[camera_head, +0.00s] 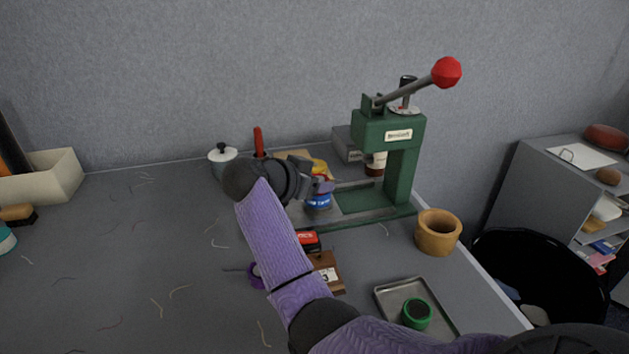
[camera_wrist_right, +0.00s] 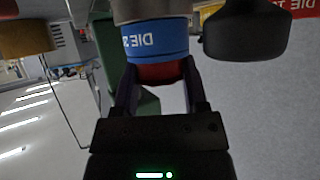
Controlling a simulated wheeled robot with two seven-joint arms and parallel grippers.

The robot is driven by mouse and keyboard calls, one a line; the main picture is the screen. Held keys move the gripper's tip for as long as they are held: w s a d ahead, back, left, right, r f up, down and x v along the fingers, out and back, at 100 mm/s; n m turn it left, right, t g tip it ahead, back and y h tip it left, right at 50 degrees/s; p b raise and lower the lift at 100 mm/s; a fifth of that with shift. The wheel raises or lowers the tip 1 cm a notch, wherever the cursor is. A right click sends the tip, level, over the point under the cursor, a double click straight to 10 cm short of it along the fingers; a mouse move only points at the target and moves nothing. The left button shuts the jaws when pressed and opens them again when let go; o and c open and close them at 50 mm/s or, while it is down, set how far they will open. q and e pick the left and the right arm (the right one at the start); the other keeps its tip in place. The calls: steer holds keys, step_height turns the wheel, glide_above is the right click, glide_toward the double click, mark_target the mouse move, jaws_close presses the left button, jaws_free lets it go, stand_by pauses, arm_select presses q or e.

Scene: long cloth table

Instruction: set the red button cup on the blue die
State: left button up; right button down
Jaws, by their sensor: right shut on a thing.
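The blue die (camera_head: 318,202) stands at the left end of the green press base in the head view. In the right wrist view the blue die (camera_wrist_right: 157,42) shows a blue band with upside-down white lettering. My right gripper (camera_head: 324,187) is just above it, reaching over from the left. In the wrist view my right gripper (camera_wrist_right: 161,78) is shut on the red button cup (camera_wrist_right: 160,73), which lies between the fingers right against the blue band. I cannot tell whether the cup's weight rests on the die. The cup is hidden in the head view. My left gripper is out of view.
The green press (camera_head: 402,165) with its red-knobbed lever stands right of the gripper. A yellow item (camera_head: 320,167) is close behind. A wooden cup (camera_head: 438,232) and a tray (camera_head: 383,291) with a green cup (camera_head: 417,313) are right.

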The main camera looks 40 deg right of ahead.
steer(key=shift+s+a+f, duration=0.1)
steer(key=shift+a+f, duration=0.05)
steer(key=shift+f, duration=0.5)
steer(key=shift+c, duration=0.5)
jaws_free()
steer(key=shift+f, duration=0.15)
steer(key=shift+r, duration=0.25)
steer(key=a+r+p, duration=0.2)
steer(key=a+r, duration=0.1)
steer(key=shift+a+r+p, duration=0.2)
steer(key=shift+r+p, duration=0.05)
steer(key=shift+p, duration=0.05)
steer(key=p+v, duration=0.3)
steer(key=v, duration=0.4)
steer(key=shift+a, duration=0.35)
steer(key=shift+s, duration=0.1)
